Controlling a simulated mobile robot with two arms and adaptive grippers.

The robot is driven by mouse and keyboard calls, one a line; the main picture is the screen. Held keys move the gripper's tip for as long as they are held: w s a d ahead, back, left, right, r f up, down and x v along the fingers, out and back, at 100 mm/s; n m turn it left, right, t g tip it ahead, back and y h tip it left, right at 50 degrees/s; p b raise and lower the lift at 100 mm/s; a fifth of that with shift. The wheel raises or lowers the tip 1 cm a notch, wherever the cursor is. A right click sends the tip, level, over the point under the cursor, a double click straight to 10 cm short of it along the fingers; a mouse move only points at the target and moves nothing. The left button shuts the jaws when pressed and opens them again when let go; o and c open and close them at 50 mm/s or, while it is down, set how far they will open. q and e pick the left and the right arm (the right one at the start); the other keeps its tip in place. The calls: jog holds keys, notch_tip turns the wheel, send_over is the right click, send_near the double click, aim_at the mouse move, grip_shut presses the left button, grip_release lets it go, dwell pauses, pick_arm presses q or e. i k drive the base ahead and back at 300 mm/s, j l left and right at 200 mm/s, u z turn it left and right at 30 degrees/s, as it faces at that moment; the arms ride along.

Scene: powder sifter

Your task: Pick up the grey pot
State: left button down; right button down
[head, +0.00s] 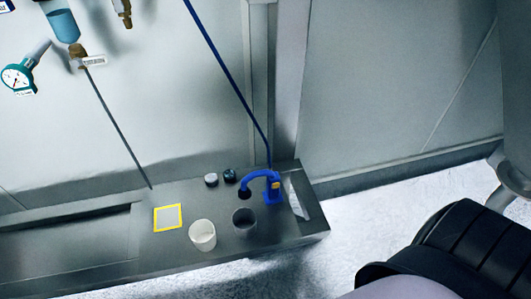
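A grey pot (244,224) stands upright on the grey metal ledge (300,233), near its right end. Its open top faces up and its inside looks dark. A white pot (203,237) stands just left of it, apart from it and closer to the front edge. A blue curved device (271,190) stands behind and right of the grey pot, and its dark nozzle end hangs close behind the pot's rim. Neither of my grippers shows in the head view.
A yellow-framed square (168,217) lies left of the pots. Two small round knobs, one grey (211,180) and one dark (229,175), sit behind them. A pale flat piece (297,199) lies at the ledge's right end. A blue line (228,75) runs up from the device. Open floor (400,190) lies right.

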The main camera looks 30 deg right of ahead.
aim_at(244, 219)
jog(key=z, duration=0.75)
